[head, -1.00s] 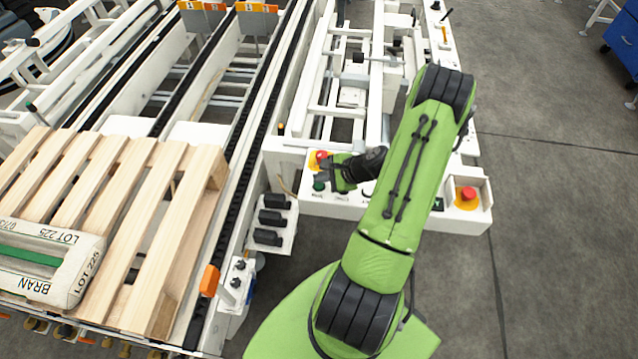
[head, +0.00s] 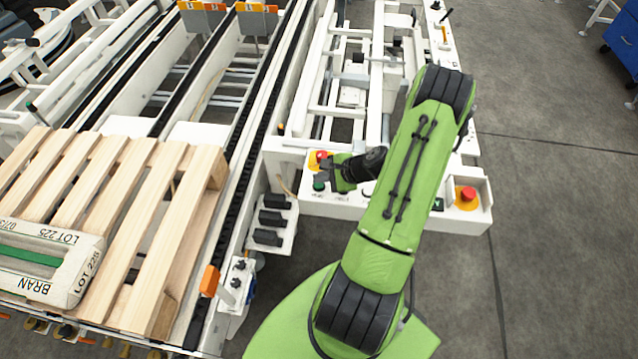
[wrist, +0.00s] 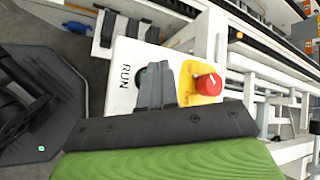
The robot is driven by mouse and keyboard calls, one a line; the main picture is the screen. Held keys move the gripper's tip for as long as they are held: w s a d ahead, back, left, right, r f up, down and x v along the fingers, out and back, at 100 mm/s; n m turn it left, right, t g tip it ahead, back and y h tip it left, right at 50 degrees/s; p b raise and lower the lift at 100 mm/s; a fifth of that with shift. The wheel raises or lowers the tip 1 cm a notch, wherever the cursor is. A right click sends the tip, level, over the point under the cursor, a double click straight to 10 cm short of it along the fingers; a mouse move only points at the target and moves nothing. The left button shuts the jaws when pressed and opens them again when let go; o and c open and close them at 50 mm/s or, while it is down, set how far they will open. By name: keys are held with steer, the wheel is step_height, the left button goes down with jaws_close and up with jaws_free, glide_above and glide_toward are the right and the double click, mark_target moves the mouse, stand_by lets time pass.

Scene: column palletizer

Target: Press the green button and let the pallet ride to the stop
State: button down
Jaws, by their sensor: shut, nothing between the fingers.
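The green button (head: 319,186) sits on the white control panel (head: 345,208), near the panel's left end. In the wrist view, the green button (wrist: 140,77) is partly hidden behind my fingers, next to the label RUN. My gripper (head: 323,172) is shut and empty, close to the button; I cannot tell whether it touches it. In the wrist view my gripper (wrist: 156,82) has its fingers together. The wooden pallet (head: 150,225) lies on the conveyor at the left, with a BRAN bag (head: 85,268) on it. Orange-topped plates (head: 257,8) stand at the conveyor's far end.
A red button (wrist: 208,84) on a yellow base is right beside my fingers. Another red button (head: 467,194) is at the panel's right end. A black chain track (head: 240,150) runs beside the pallet. The conveyor beyond the pallet is clear. Open floor (head: 560,230) lies at the right.

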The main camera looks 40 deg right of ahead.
steer(key=shift+f, duration=0.15)
steer(key=shift+f+b, duration=0.3)
steer(key=shift+b, duration=0.05)
